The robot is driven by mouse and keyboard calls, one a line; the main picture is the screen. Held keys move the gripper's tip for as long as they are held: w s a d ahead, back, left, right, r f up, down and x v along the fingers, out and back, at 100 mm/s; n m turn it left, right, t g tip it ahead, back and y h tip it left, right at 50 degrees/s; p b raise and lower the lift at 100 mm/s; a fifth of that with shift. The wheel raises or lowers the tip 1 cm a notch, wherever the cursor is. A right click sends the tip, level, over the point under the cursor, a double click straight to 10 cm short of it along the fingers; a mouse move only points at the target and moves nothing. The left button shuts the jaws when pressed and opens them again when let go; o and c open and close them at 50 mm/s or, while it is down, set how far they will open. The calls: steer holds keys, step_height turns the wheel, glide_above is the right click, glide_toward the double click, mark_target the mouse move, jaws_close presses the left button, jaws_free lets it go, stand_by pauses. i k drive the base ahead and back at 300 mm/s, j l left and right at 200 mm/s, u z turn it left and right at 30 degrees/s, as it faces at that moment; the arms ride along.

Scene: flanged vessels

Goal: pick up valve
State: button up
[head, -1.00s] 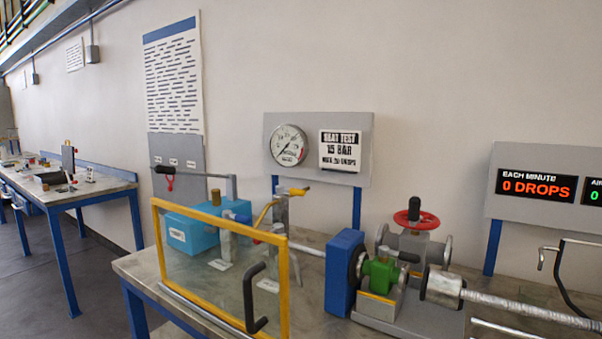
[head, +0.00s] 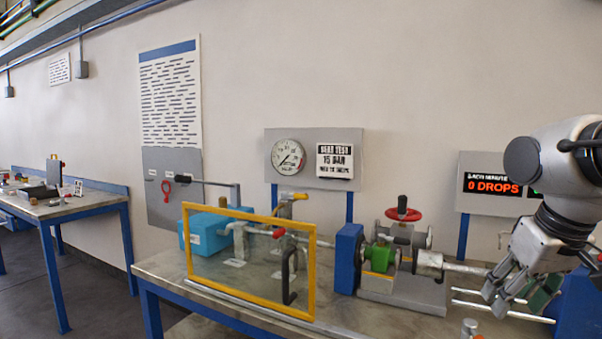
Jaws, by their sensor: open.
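A small green valve body (head: 378,258) sits in the grey test rig, between the blue block and the metal clamping cylinder. A larger grey fitting with a red handwheel (head: 403,213) stands just behind it. My gripper (head: 508,298) hangs at the right, low over the right end of the bench, well apart from the valve in the rig. Its fingers are spread. A dark green piece (head: 542,296) shows beside the fingers. It is partly hidden, and I cannot tell whether it is gripped or behind them.
A yellow-framed clear guard (head: 314,268) stands at the bench front, left of the rig. Behind it are a light-blue box (head: 203,237) and pipework. Metal rods (head: 480,308) lie near my gripper. The display (head: 490,185) reads 0 drops. Another bench (head: 85,208) stands far left.

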mark_target(381, 255)
steer(key=i+j+z, duration=0.4)
steer(key=j, duration=0.2)
steer(key=i+j+z, duration=0.2)
steer(key=j, duration=0.1)
